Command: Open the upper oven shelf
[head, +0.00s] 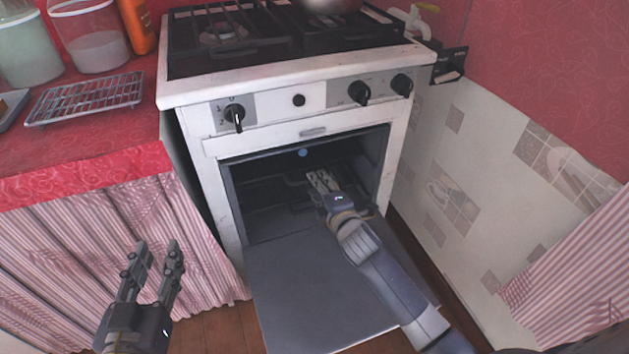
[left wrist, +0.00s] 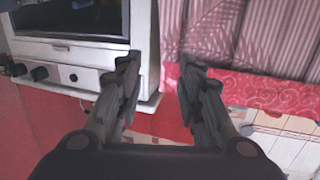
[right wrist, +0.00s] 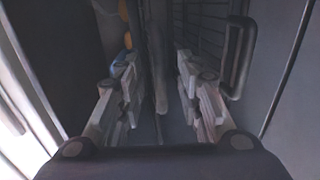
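The white oven (head: 262,133) stands with its door (head: 310,295) folded down and open. Inside the dark cavity, a dark wire shelf (head: 268,184) shows faintly; how far it is pulled out is hard to tell. My right gripper (head: 322,181) reaches into the cavity at about shelf height. In the right wrist view its fingers are apart, with a dark bar (right wrist: 157,60) between them; contact cannot be told. A looped handle and wire rack (right wrist: 236,58) lie to the right of the fingers there. My left gripper (head: 158,258) is open and empty before the striped curtain, left of the door.
The stove top has knobs (head: 234,116) along its front panel. A red counter (head: 80,145) at left holds a cooling rack (head: 88,98) and tubs. A tiled wall (head: 480,180) stands close on the right. Brown floor (head: 215,325) shows between curtain and door.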

